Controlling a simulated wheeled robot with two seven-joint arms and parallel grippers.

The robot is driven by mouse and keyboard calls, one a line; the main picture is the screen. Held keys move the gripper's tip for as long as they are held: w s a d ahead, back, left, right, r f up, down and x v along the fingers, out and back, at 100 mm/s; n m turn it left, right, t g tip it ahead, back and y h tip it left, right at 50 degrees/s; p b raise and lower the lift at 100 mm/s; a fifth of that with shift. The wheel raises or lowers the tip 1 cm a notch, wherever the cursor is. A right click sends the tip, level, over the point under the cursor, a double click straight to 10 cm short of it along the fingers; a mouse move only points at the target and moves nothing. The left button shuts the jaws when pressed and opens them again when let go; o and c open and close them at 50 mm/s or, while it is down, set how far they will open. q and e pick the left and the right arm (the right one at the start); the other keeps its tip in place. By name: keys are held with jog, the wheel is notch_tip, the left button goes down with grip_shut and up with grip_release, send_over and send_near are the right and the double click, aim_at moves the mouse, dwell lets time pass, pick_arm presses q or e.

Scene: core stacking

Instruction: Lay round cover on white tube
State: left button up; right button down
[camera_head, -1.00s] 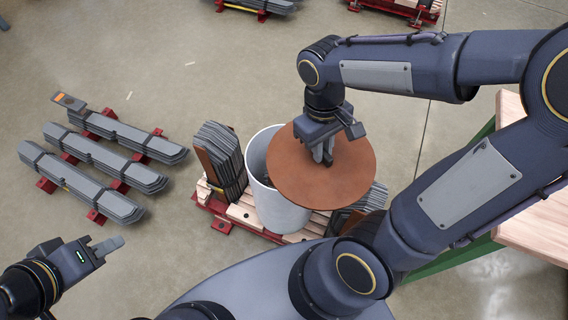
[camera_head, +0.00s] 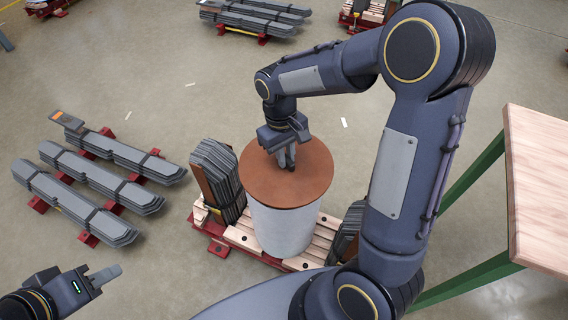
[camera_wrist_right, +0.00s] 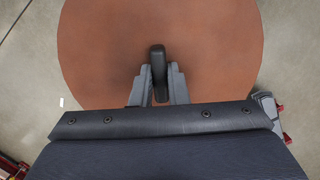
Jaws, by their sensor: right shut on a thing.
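The round cover (camera_head: 306,184) is a flat brown disc with a dark handle in its middle. It lies level over the mouth of the white tube (camera_head: 282,230), which stands upright on a wooden pallet; the tube's opening is hidden. I cannot tell whether the cover touches the rim. My right gripper (camera_head: 286,163) points down and is shut on the cover's handle. In the right wrist view the cover (camera_wrist_right: 215,60) fills the top and my right fingertips (camera_wrist_right: 158,80) hold the handle. My left gripper (camera_head: 112,274) is at the lower left, far from both; its finger opening is not clear.
The pallet (camera_head: 240,236) has red feet and carries a grey sheet stack (camera_head: 218,178) left of the tube and another (camera_head: 348,232) at right. A wooden-topped table (camera_head: 540,190) stands at right.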

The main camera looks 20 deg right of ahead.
jog(key=shift+w+f+b, duration=0.2)
jog(key=shift+f+b, duration=0.1)
jog(key=shift+f, duration=0.65)
jog(key=shift+w+f+b, duration=0.15)
jog(key=shift+f+b, duration=0.1)
jog(key=shift+f, duration=0.7)
jog(key=shift+f, duration=0.2)
jog(key=c, duration=1.4)
grip_release()
jog(key=shift+r, duration=0.1)
